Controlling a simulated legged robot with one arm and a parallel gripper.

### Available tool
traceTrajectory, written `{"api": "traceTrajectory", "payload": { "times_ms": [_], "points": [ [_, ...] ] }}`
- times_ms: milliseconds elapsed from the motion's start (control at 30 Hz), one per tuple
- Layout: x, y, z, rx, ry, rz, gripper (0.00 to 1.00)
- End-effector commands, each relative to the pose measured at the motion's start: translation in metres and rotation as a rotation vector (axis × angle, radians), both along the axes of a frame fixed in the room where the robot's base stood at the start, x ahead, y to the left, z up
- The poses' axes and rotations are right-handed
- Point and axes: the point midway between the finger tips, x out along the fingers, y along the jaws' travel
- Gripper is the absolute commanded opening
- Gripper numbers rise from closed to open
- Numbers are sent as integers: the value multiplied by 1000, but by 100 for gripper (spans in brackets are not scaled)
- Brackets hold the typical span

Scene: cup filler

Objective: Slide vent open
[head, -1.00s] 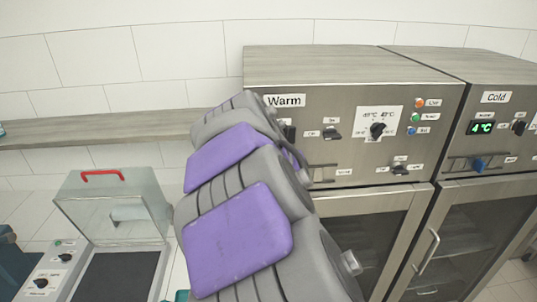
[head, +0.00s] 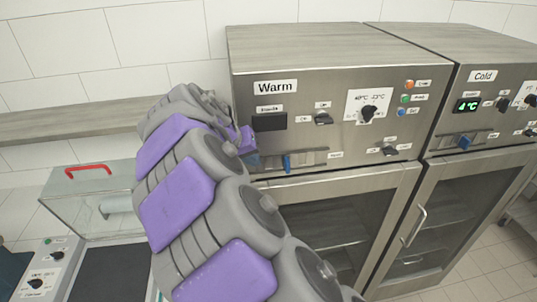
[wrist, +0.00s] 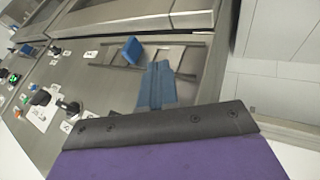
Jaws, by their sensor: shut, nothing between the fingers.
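The vent slider on the Warm unit has an upright blue handle (head: 287,163) on a metal track (head: 310,160) below the controls. It also shows in the wrist view as a blue tab (wrist: 132,50) on the track. My gripper (head: 250,160) is at the left end of this track, left of the blue handle in the head view. In the wrist view my shut, empty gray-blue fingers (wrist: 158,85) overlap the track beside the tab, with a visible gap between them. Whether the fingertips touch the panel is unclear.
The Cold unit (head: 490,110) stands to the right, with its own blue-handled slider (head: 464,142). Knobs (head: 323,119) and colored buttons (head: 404,99) sit above the Warm track. A clear box with a red handle (head: 88,170) stands at the left.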

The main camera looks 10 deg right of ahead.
Motion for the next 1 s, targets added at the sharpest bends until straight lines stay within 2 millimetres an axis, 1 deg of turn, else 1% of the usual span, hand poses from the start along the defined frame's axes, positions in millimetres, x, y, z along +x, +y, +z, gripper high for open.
{"api": "traceTrajectory", "payload": {
  "times_ms": [33,100,367,400,500,600,867,1000],
  "points": [
    [3,-4,-9,-2,5,-2,0],
    [8,-14,-20,-1,5,-3,0],
    [26,-61,-58,17,2,-3,0],
    [25,-71,-55,19,-1,-5,0],
    [23,-85,-55,20,2,-7,0],
    [24,-87,-55,15,1,-5,0],
    [25,-74,-55,-1,-1,-1,0],
    [25,-79,-55,2,-1,-1,0]
  ]
}}
